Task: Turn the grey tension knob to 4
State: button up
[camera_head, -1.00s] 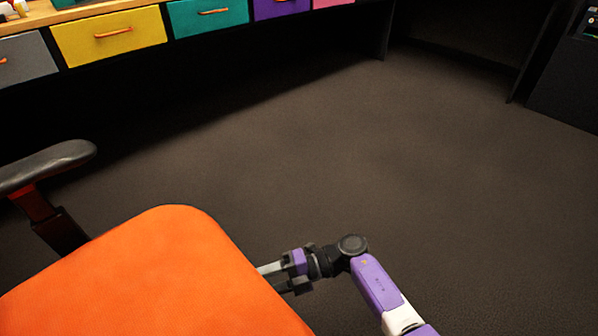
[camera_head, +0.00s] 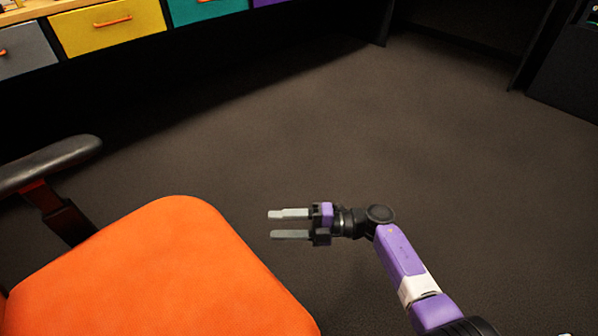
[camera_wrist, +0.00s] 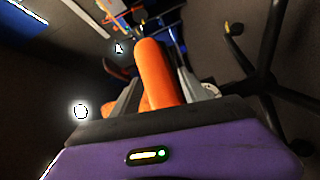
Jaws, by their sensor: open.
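The grey tension knob and its panel cannot be made out in either view. My gripper (camera_head: 280,225) is open and empty in the head view, low over the dark floor, just right of the orange chair seat. Its two grey fingers point left towards the seat, with a clear gap between them. In the wrist view my gripper's fingers show partly, with the orange seat (camera_wrist: 158,75) beyond and between them.
The orange chair (camera_head: 160,270) with a black armrest (camera_head: 50,163) fills the lower left. A desk with yellow (camera_head: 108,25), grey (camera_head: 22,52) and teal (camera_head: 205,8) drawers runs along the top left. A dark cabinet (camera_head: 570,75) stands at right. Carpet (camera_head: 330,130) between is clear.

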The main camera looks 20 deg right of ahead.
notch_tip(320, 180, up, 12)
jog(key=w+m+t+h+p, duration=0.1)
jog(key=w+m+t+p, duration=0.15)
jog(key=m+t, duration=0.45)
jog(key=s+d+r+m+t+h+p, duration=0.2)
jog(key=s+r+m+t+h+p, duration=0.4)
jog(key=s+r+m+t+h, duration=0.1)
notch_tip(320, 180, up, 3)
jog(key=m+t+h, duration=0.1)
jog(key=m, duration=0.2)
jog(key=shift+s+d+f+h+p, duration=0.15)
jog(key=shift+d+h+p, duration=0.15)
jog(key=shift+d+p, duration=0.1)
